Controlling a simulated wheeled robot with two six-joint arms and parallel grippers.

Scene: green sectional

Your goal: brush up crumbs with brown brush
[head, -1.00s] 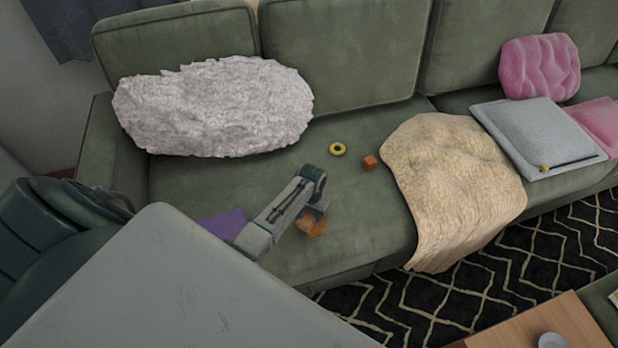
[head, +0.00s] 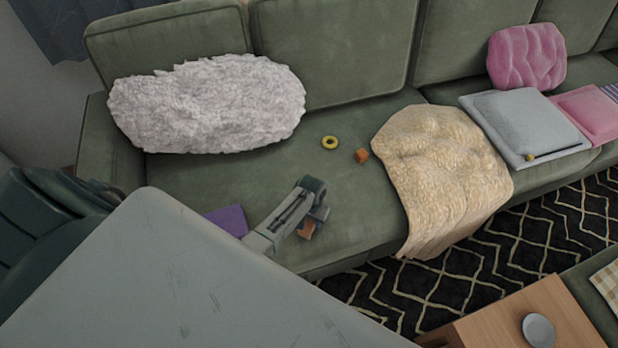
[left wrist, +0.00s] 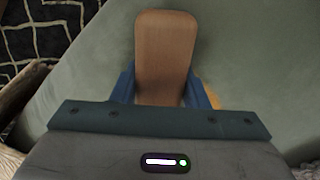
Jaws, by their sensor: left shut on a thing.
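My left gripper (head: 316,214) is low over the front part of the green sofa seat. It is shut on the brown brush (head: 306,229), of which only a small piece shows below the fingers in the head view. In the left wrist view, the brush's wooden back (left wrist: 165,50) stands between the blue fingers, and its bristles are hidden. Crumbs are not clearly visible; a small orange-yellow patch shows beside the right finger in the left wrist view, and I cannot tell what it is. My right gripper is out of view.
A yellow ring (head: 329,142) and a small orange block (head: 361,155) lie farther back on the seat. A purple flat thing (head: 228,220) is left of the gripper. A beige throw (head: 445,175) covers the seat at right. A white fluffy cushion (head: 205,105) leans behind.

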